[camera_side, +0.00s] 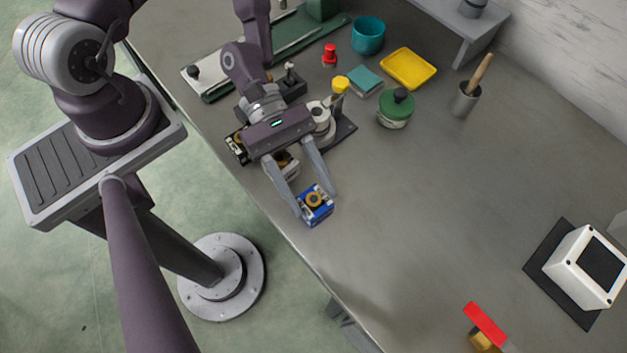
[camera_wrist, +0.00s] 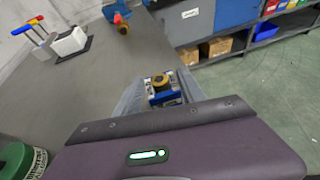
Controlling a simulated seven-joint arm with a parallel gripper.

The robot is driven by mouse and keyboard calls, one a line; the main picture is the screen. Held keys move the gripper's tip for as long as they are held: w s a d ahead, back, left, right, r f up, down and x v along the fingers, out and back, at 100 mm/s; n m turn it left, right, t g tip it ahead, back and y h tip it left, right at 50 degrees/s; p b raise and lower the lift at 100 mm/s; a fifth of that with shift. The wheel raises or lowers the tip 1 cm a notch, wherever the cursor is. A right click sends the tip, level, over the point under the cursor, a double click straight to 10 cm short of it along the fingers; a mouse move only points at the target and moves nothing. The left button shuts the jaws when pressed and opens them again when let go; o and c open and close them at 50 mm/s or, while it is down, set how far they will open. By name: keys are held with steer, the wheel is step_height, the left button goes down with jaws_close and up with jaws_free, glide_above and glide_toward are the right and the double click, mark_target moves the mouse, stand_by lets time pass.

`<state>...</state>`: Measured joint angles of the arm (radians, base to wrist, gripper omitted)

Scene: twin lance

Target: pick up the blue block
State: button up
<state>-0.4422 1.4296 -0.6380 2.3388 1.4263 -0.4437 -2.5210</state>
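The blue block (camera_side: 316,209) has white markings and a yellow-orange ring on its top. It lies between the fingertips of my gripper (camera_side: 316,203), with a finger against each of two opposite sides. In the wrist view the block (camera_wrist: 164,97) also fills the space between my two grey fingers, with no clear gap on either side. The fingers hide parts of its sides. I cannot tell whether its underside touches the table.
Behind my gripper stand a dark plate with fittings, a green-lidded jar (camera_side: 396,108), a yellow tray (camera_side: 409,68) and a teal cup (camera_side: 368,35). A white box (camera_side: 585,268) and a red-topped object (camera_side: 485,323) stand at right. The middle of the grey table is clear.

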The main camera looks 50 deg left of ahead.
jaws_close()
